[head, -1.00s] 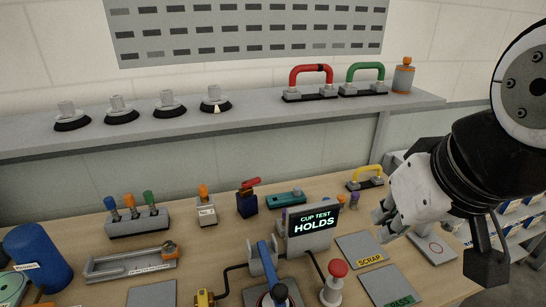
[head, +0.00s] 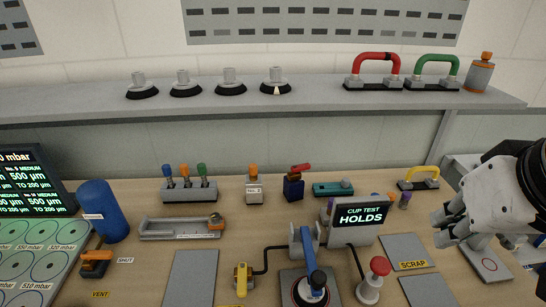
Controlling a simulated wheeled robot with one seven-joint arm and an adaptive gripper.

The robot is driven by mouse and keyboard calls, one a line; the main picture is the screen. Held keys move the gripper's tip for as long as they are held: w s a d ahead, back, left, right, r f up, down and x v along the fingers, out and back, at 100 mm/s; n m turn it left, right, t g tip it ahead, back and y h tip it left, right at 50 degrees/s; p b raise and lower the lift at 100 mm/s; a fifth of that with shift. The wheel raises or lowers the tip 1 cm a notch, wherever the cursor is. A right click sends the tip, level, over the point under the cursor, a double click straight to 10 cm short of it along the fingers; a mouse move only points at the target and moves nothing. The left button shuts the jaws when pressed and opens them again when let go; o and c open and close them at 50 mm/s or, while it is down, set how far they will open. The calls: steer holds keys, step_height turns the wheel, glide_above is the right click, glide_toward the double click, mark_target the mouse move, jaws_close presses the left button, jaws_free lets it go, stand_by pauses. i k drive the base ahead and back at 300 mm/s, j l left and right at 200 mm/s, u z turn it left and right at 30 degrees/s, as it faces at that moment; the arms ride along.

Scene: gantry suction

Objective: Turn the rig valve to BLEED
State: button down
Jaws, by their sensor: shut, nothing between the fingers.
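No BLEED label is readable in the head view. An orange-handled valve (head: 95,262) stands at the lower left, with the words SHUT and VENT on the table beside it. A yellow fitting (head: 242,278) with a black hose stands at the front middle, near the blue-handled cup stand (head: 308,255). A red lever on a dark blue block (head: 293,188) stands farther back. I cannot tell which of these is the rig valve. My gripper (head: 440,227) is shut and empty at the right, above the table and far from all three.
The CUP TEST display (head: 361,216) reads HOLDS. A red push button (head: 370,278) stands in front of it. A SCRAP pad (head: 403,250) lies to its right. A blue cylinder (head: 101,211) stands at the left. Suction cups (head: 228,80) and handles line the grey shelf (head: 330,108).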

mark_target(242, 267)
steer(key=j+u, duration=0.15)
steer(key=u, duration=0.25)
steer(key=k+j+u, duration=0.1)
steer(key=u, duration=0.3)
